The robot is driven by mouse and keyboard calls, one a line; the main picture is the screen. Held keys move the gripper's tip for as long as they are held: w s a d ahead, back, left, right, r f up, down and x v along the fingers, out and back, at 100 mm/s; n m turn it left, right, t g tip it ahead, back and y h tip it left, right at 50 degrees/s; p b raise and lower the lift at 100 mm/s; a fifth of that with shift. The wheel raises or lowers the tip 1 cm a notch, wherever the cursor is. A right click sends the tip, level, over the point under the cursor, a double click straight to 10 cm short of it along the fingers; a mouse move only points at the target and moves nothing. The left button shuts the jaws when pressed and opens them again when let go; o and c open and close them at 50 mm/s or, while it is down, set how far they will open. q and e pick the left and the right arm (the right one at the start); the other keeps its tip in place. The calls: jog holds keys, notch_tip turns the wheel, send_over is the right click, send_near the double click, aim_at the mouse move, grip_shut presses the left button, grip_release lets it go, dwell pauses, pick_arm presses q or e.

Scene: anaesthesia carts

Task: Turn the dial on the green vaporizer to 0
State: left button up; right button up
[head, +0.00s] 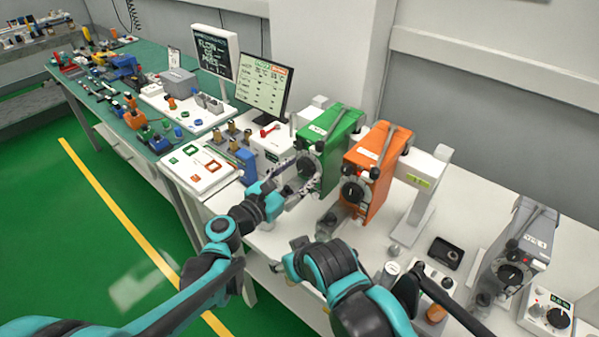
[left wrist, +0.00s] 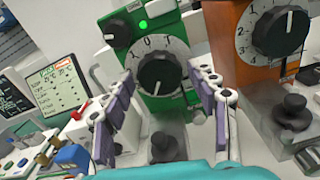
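The green vaporizer (head: 330,140) stands upright on the white cart, left of an orange one. Its round black dial (head: 306,167) faces me. In the left wrist view, the dial (left wrist: 161,74) has white markings on its face, with a 0 near the top; its exact setting is hard to read. My left gripper (head: 289,184) is in front of the dial. In the left wrist view, its fingers (left wrist: 163,85) with purple pads are spread, one on each side of the dial, and hold nothing. Contact with the dial cannot be made out.
The orange vaporizer (head: 371,170) stands close on the right, and a grey vaporizer (head: 517,248) is farther right. A monitor (head: 263,84) and a blue box with brass knobs (head: 234,150) are to the left. A dark knob (left wrist: 166,147) sits below the dial.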

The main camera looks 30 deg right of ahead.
pick_arm(q)
jog(key=c, duration=0.7)
jog(key=shift+o, duration=0.2)
jog(key=shift+m, duration=3.3)
jog(key=o, duration=1.2)
jog(key=shift+c, duration=0.2)
